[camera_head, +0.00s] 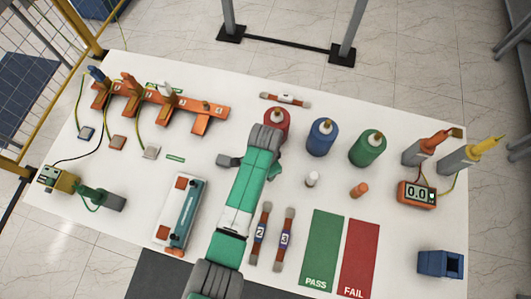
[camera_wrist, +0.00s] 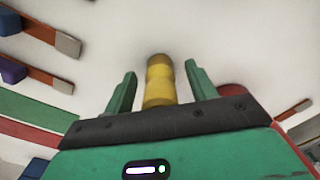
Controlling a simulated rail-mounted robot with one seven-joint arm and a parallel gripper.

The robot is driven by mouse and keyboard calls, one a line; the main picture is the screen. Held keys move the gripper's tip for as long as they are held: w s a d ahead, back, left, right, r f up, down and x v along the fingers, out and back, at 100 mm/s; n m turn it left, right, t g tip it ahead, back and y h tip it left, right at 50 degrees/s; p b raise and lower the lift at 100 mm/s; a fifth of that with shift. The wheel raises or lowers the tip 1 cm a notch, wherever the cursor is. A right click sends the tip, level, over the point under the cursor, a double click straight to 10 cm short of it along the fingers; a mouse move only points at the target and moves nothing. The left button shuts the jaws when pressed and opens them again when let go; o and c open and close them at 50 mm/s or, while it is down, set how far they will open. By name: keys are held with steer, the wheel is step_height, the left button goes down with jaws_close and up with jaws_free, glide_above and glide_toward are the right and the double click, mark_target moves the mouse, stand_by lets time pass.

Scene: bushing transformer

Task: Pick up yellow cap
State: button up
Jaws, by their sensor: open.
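The yellow cap (camera_wrist: 159,82) is a small yellow cylinder with a brownish end, standing on the white table in the wrist view. My gripper (camera_wrist: 160,70) is open, with one green finger on each side of the cap. Gaps show between both fingers and the cap, so it is not clamped. The cap's near end is cut off by the dark front edge of the gripper body. In the head view my arm covers the cap and the fingers.
A white cap (camera_head: 312,179) and an orange cap (camera_head: 359,190) stand right of my arm. Red (camera_head: 277,121), blue (camera_head: 322,137) and green (camera_head: 367,148) bottles stand behind. Two numbered bars (camera_head: 260,235) lie close to my arm, near the green PASS mat (camera_head: 322,248).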

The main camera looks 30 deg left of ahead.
steer(key=shift+c, duration=0.3)
steer(key=c, duration=1)
steer(key=shift+r, duration=0.1)
steer(key=shift+r, duration=0.15)
step_height(320, 180, up, 3)
steer(key=shift+r, duration=0.1)
steer(key=s+d, duration=0.2)
steer(key=d, duration=0.2)
steer(key=s+d+r, duration=0.1)
steer(key=s+d, duration=0.2)
steer(key=d, duration=0.2)
steer(key=s+d, duration=0.2)
steer(key=d, duration=0.3)
steer(key=shift+s+d+r, duration=0.15)
steer(key=shift+r, duration=0.05)
step_height(320, 180, up, 5)
steer(key=p, duration=0.6)
steer(key=shift+f, duration=0.1)
